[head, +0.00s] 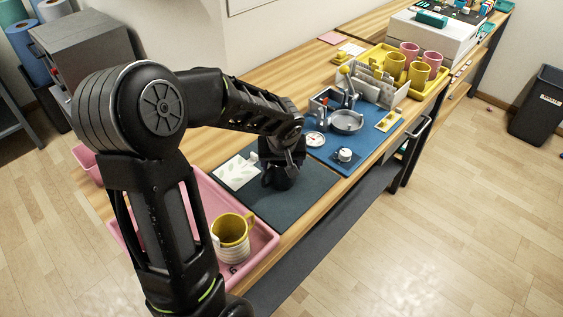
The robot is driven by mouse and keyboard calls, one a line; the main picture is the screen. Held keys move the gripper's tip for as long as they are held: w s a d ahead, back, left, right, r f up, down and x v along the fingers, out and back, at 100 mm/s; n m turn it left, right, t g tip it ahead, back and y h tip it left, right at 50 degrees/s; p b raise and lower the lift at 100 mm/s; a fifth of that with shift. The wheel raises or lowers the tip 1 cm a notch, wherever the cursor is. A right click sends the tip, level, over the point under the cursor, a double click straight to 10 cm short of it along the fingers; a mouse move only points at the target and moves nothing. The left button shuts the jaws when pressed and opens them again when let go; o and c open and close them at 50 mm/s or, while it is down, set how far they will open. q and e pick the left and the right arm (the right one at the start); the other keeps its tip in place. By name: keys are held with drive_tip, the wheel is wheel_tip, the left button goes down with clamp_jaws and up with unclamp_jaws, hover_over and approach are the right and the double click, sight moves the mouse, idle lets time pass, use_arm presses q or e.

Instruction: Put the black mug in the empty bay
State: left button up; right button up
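The black mug (281,180) is on or just above the dark mat in the middle of the bench. My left gripper (283,160) points down right at the mug and partly covers it. Black against black, I cannot tell whether the fingers are open or shut on it. A yellow tray (441,77) at the far end of the bench holds pink mugs (408,51) and yellow mugs (418,73). I cannot make out an empty bay in it from here. My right gripper is not in view.
A pink tray (265,243) with a yellow-and-white mug (231,238) stands near, partly behind my arm. A white patterned card (236,171) lies on the dark mat (318,187).

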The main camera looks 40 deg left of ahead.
use_arm(q)
drive_tip(key=shift+f, duration=0.15)
drive_tip(key=o, duration=1.8)
drive_tip(key=shift+c, duration=0.2)
drive_tip(key=shift+r, duration=0.3)
drive_tip(key=v, duration=1.1)
drive_tip(key=shift+s+d+r, duration=0.15)
drive_tip(key=shift+d+r, duration=0.05)
drive_tip(key=shift+r, duration=0.15)
drive_tip(key=shift+c, duration=0.4)
